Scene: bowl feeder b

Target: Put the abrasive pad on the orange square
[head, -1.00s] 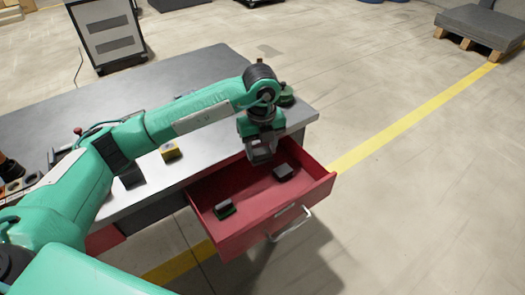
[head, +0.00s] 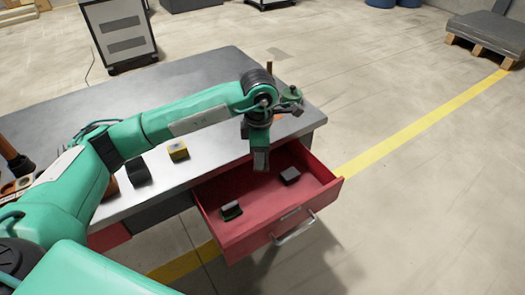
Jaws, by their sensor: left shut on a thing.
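My left gripper (head: 260,160) points down over the back part of the open red drawer (head: 253,239). It is shut on a small greyish thing that its fingers mostly hide; I cannot tell for sure if this is the abrasive pad. In the drawer, a dark block with a green underside (head: 231,211) lies at the front left and a dark block (head: 290,175) lies at the right. A small orange patch (head: 278,116) shows on the table behind the gripper; it may be the orange square, partly hidden. My right gripper is not in view.
The grey table (head: 203,66) has a yellow block with a dark top (head: 178,151) and a dark block (head: 138,172) near its front edge. A small green-topped thing (head: 291,94) stands near the back right corner. The middle of the table behind my arm looks clear.

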